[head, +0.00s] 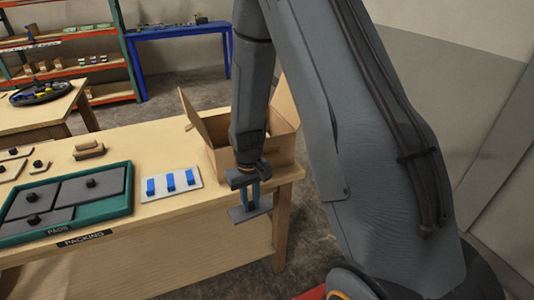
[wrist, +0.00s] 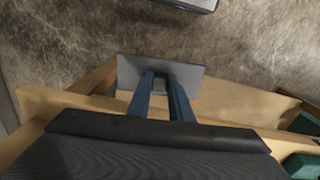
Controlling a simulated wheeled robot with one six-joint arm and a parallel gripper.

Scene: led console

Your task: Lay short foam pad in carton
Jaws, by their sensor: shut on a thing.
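My gripper (head: 252,200) points down in front of the table's front edge, near its right corner. Its blue fingers are shut on a small grey foam pad (head: 248,214). In the wrist view the pad (wrist: 187,84) lies flat across the fingertips, with a dark knob between them. The open cardboard carton (head: 285,103) stands at the table's right end, behind my gripper. One flap stands up at its left. My arm covers part of the carton, and its inside floor is hidden.
On the table (head: 180,210), a green tray (head: 128,190) holds several dark grey pads with black knobs. A white board with blue blocks (head: 172,184) lies between tray and carton. Small brown blocks (head: 88,149) lie further back. A blue bench (head: 175,33) stands behind.

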